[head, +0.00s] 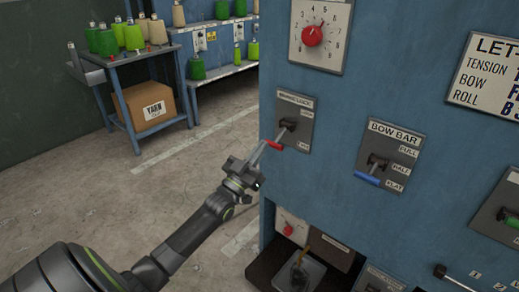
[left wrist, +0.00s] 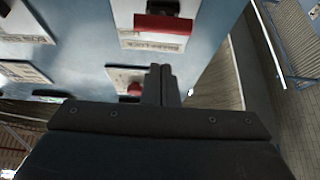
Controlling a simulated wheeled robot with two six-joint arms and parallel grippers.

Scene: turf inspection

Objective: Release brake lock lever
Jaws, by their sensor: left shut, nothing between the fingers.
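The brake lock lever (head: 275,146) has a red handle and a dark shaft on a grey plate (head: 297,106) on the blue machine's front, near its left edge. Its handle hangs low, beside the lower label, which is too small to read. In the left wrist view, the red handle (left wrist: 166,23) and its plate (left wrist: 150,43) appear upside down at the top. My left gripper (head: 261,152) is shut and empty, just left of the handle. In the left wrist view, its fingertips (left wrist: 161,72) are together, with a gap to the handle. My right gripper is not in view.
A bow bar lever (head: 368,178) with a blue handle is to the right. A red dial (head: 312,36) is above. A dark recess with a grey box (head: 299,276) is below. A blue cart (head: 140,65) with spools and a carton stands behind left. The floor between is clear.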

